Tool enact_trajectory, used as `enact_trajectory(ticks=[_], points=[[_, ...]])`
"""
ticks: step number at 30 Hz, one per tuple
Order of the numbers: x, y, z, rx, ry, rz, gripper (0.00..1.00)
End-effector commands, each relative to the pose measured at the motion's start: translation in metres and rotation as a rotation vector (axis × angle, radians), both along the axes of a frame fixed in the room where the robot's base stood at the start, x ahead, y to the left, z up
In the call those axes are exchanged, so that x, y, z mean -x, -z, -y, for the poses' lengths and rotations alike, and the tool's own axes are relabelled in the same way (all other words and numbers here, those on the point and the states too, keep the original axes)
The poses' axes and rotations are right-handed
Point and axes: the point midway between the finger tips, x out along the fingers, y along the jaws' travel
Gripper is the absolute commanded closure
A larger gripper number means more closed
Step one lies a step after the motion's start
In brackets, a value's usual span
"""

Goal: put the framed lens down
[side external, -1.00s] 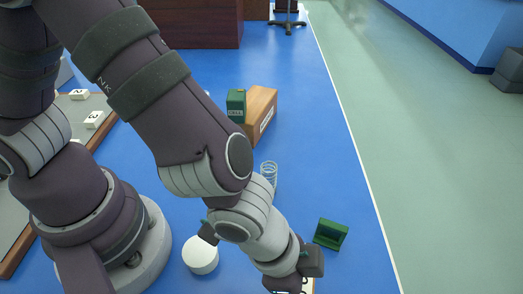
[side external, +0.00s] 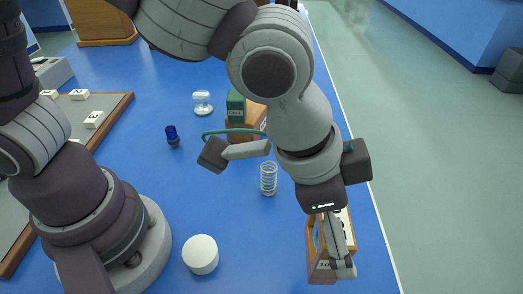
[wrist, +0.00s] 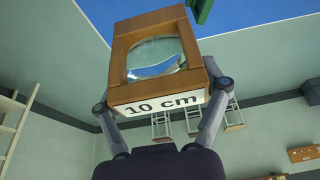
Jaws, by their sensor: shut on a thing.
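The framed lens is a round clear lens in a square brown wooden frame (wrist: 117,60) with a white "10 cm" label. My gripper (wrist: 162,95) is shut on it, one finger on each side of the frame. In the side external view the framed lens (side external: 316,262) shows at the lower right, partly hidden behind my gripper (side external: 338,248). It is over the right part of the blue bench; I cannot tell whether its lower edge touches the surface.
A wire spring (side external: 268,179) stands left of my gripper. A white cylinder (side external: 200,254) stands lower left. A green box (side external: 235,107), a wooden block (side external: 243,128), a blue bottle (side external: 172,136) and a glass piece (side external: 202,102) stand farther back. Blue bench (side external: 235,220) between spring and cylinder is clear.

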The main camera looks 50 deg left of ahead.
Motion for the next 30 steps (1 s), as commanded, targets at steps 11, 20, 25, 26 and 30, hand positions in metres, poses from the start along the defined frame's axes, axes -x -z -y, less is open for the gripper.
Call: enact_trajectory(ticks=[11, 20, 25, 26, 30], points=[[-0.15, -0.001, -0.108, -0.001, -0.626, -0.001, 0.64], [-0.179, 0.022, -0.156, -0.009, -0.806, 0.0, 0.64], [-0.179, 0.056, -0.155, -0.009, -0.803, 0.001, 0.64], [-0.179, 0.061, -0.155, -0.008, -0.803, 0.003, 0.64], [-0.179, 0.09, -0.155, -0.009, -0.802, 0.003, 0.64]])
